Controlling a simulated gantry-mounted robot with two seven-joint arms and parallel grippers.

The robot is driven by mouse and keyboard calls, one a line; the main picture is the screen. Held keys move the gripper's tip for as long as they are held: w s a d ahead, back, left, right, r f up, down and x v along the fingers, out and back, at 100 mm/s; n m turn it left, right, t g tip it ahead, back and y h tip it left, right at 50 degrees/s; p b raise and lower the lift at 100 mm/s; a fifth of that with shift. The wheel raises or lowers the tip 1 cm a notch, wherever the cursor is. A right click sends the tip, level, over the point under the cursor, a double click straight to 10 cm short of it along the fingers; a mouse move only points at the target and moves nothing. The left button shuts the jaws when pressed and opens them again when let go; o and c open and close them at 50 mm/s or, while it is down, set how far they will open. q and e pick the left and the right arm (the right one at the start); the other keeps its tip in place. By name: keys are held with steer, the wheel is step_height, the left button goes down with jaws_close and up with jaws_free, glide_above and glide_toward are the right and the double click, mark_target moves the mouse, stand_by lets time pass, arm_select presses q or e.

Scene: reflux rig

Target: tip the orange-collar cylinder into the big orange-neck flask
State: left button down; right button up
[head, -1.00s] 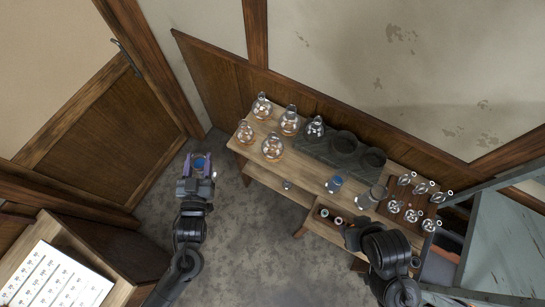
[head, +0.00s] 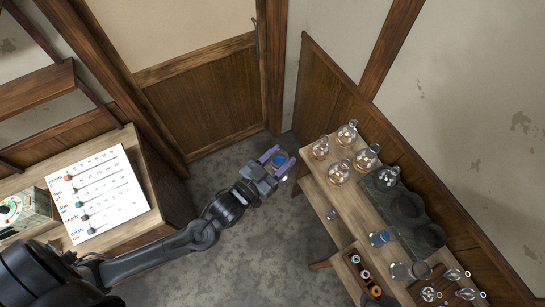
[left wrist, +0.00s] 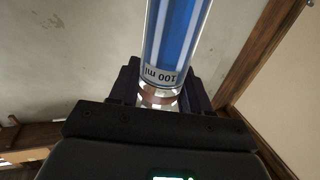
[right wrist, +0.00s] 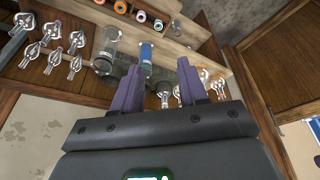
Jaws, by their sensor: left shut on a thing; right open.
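My left gripper (head: 278,160) is shut on a cylinder of blue liquid (head: 279,159), held over the floor left of the bench. In the left wrist view the cylinder (left wrist: 178,45) rises between the fingers; its "100 ml" label reads upside down and a faint reddish tint shows at its gripped clear end. Its collar colour is not clear. Round clear flasks stand at the bench's far end, among them a large one (head: 340,173); orange tints show around the flasks in the right wrist view, but I cannot tell which has the orange neck. My right gripper (right wrist: 160,85) is open and empty.
Another blue cylinder (head: 380,238) and a clear vessel (head: 410,271) stand on the bench (head: 345,208). A white chart (head: 98,195) lies on the left table. The floor between is clear.

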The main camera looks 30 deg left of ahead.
steer(key=shift+s, duration=0.1)
steer(key=o, duration=0.5)
steer(key=shift+o, duration=0.4)
steer(key=shift+m, duration=0.4)
steer(key=w+a+r+m+t+y, duration=0.1)
steer(key=w+a+r+m+t, duration=0.3)
steer(key=m, duration=0.8)
steer(key=w+a+r+m+t+y, duration=0.1)
steer(key=w+a+r+m+t, duration=0.2)
steer(key=w+a+m+t, duration=0.55)
steer(key=s+a+r+m+t+y, duration=0.1)
steer(key=s+a+r+m, duration=0.2)
steer(key=a+r+m, duration=0.3)
steer(key=s+a+r+m+t+y, duration=0.1)
steer(key=s+a+r+m, duration=0.25)
steer(key=a+m, duration=0.45)
arm_select(q)
steer(key=d+r+m+g+h, duration=0.3)
steer(key=d+r+m+h, duration=0.2)
steer(key=d+r, duration=0.5)
step_height(320, 180, up, 4)
steer(key=h, duration=0.2)
steer(key=shift+s+r+m+g+h, duration=0.25)
steer(key=shift+s+m+g+h, duration=0.05)
steer(key=shift+s+g+h, duration=0.1)
arm_select(e)
steer(key=x, duration=1.3)
